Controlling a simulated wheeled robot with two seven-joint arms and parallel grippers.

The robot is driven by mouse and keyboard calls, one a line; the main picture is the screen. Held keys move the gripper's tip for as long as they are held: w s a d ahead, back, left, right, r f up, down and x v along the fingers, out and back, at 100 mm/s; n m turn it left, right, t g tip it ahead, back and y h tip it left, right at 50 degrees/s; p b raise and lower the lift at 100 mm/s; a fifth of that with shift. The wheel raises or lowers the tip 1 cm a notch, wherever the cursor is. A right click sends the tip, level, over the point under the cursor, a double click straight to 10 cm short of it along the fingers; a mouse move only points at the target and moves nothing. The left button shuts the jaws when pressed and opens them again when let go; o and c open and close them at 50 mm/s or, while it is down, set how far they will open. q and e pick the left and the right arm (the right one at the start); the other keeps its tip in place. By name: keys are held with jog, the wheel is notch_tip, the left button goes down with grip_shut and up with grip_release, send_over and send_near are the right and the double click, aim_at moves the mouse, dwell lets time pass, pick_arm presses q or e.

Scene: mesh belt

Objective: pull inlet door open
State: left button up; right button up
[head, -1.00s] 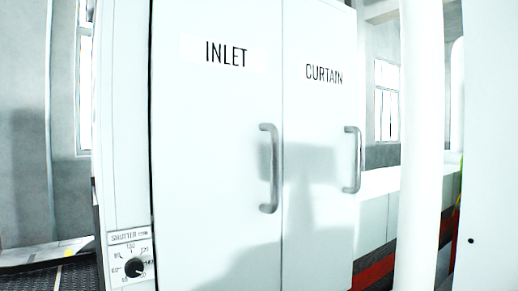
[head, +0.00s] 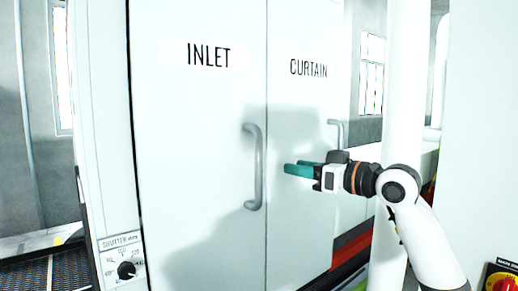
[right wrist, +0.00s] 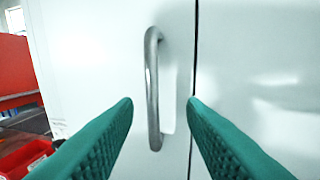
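The white inlet door (head: 195,140), labelled INLET, stands shut on the left in the head view. Its grey vertical bar handle (head: 253,166) is near its right edge, beside the seam with the curtain door. My right gripper (head: 288,168) has green fingers pointing left, to the right of this handle and apart from it, in front of the curtain door. In the right wrist view the handle (right wrist: 153,88) appears between the two spread, empty fingers, farther ahead, with the door seam to its right. My left gripper is not in view.
The curtain door (head: 308,110) adjoins on the right, with its own handle (head: 336,133) partly hidden by my arm. A shutter dial (head: 126,270) is at lower left. A white post (head: 405,90) and a panel with a red knob (head: 503,284) are at right.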

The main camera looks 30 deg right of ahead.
jog(key=a+r+p+x, duration=0.1)
jog(key=p+x, duration=0.5)
jog(key=x, duration=0.5)
jog(key=shift+r+n, duration=0.2)
jog(key=shift+n, duration=0.1)
jog(key=shift+a, duration=0.15)
grip_shut()
